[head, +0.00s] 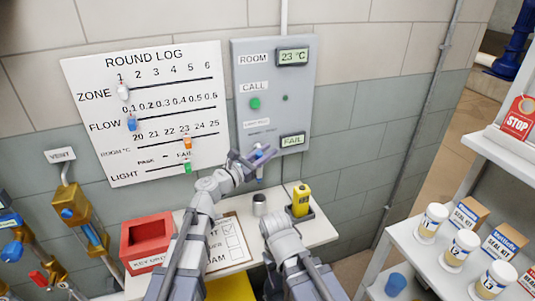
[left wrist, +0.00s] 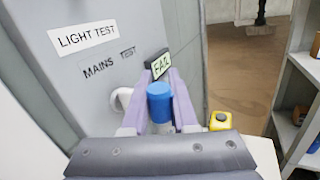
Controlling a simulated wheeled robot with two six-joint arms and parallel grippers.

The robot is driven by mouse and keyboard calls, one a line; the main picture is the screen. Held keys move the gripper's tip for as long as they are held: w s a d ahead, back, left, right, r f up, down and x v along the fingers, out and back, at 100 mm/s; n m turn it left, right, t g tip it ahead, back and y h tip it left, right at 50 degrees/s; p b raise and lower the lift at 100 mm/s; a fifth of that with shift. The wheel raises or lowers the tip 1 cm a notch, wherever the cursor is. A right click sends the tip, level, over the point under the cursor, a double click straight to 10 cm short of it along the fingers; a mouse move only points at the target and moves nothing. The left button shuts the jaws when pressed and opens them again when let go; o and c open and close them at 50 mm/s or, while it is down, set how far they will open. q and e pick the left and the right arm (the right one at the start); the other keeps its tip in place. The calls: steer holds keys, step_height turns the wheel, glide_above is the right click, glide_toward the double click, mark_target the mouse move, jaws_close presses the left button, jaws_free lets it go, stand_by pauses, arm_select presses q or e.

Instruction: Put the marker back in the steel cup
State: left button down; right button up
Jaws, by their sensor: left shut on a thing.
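My left gripper (head: 258,157) is shut on the marker, in front of the lower part of the grey room panel. The marker shows a blue end (left wrist: 160,102) between the two pale purple fingers in the left wrist view. In the head view only small blue parts of it show by the fingers. The steel cup (head: 259,204) stands upright on the white table, below the left gripper and apart from it. I cannot see inside the cup. My right arm reaches in at the bottom centre, but its gripper does not show.
The table (head: 318,229) also bears a red box (head: 146,240), a clipboard (head: 229,243) and a yellow device (head: 301,200) right of the cup. The grey panel (head: 272,95) and round log board (head: 145,110) are on the wall. White shelves (head: 425,262) with jars stand at right.

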arm_select(q)
step_height(320, 180, down, 10)
steer(key=b, duration=1)
steer(key=shift+f, duration=0.25)
stand_by(0.4)
steer(key=c, duration=0.6)
jaws_free()
steer(key=v, duration=0.7)
steer(key=shift+s+a+b, duration=0.25)
steer(key=shift+a+b, duration=0.05)
steer(key=shift+b, duration=0.05)
steer(key=shift+s, duration=0.1)
